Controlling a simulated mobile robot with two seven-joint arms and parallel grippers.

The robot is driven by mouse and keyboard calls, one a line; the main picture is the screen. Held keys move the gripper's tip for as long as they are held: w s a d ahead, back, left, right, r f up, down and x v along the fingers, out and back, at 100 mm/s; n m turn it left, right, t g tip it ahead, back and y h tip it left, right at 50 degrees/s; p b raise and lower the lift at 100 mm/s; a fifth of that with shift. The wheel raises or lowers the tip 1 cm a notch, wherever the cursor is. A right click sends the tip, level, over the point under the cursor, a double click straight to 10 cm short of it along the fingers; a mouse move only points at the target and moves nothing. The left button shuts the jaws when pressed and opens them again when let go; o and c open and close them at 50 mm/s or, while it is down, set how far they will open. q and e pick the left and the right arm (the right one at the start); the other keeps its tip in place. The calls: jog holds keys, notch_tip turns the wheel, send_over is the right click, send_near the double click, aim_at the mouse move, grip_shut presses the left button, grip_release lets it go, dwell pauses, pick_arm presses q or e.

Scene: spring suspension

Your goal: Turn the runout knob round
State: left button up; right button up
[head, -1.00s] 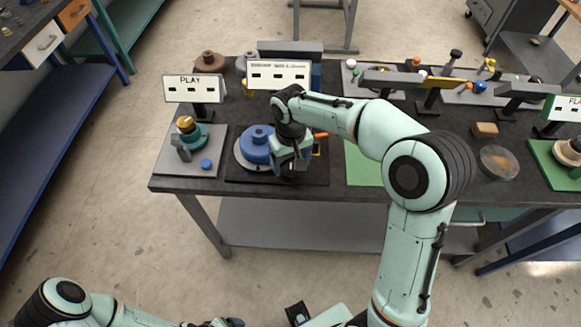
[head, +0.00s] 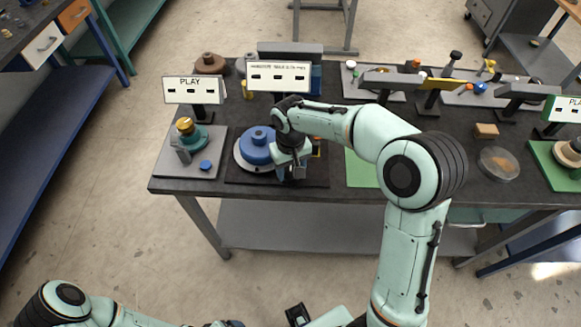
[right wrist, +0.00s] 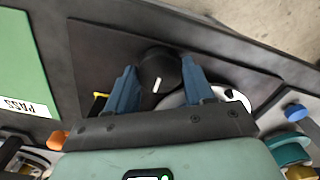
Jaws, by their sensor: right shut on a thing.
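The runout stand has a blue stepped disc (head: 257,141) on a pale round plate (head: 243,163), set on a dark base. Its black knob (right wrist: 158,72) shows in the right wrist view, between the two blue fingers of my right gripper (right wrist: 160,82). My right gripper is shut on the knob. In the head view my right gripper (head: 291,172) is at the right front of the blue disc and hides the knob. My left arm lies low at the left; its hand is cut off by the bottom edge, so its jaws cannot be judged.
A PLAY sign (head: 194,90) stands behind a grey plate with a teal and yellow fixture (head: 190,133) to the left. Another sign (head: 279,76) stands behind the blue disc. A green mat (head: 361,168) lies right of the stand.

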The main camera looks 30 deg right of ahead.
jog(key=shift+m, duration=0.4)
jog(key=m, duration=0.6)
jog(key=shift+m+b, duration=0.3)
jog(key=m, duration=0.3)
jog(key=shift+m, duration=0.3)
jog(key=m, duration=0.3)
jog(key=shift+r+m, duration=0.1)
jog(key=shift+m, duration=0.2)
jog(key=m, duration=0.9)
jog(key=shift+p, duration=0.35)
jog(key=shift+m, duration=0.4)
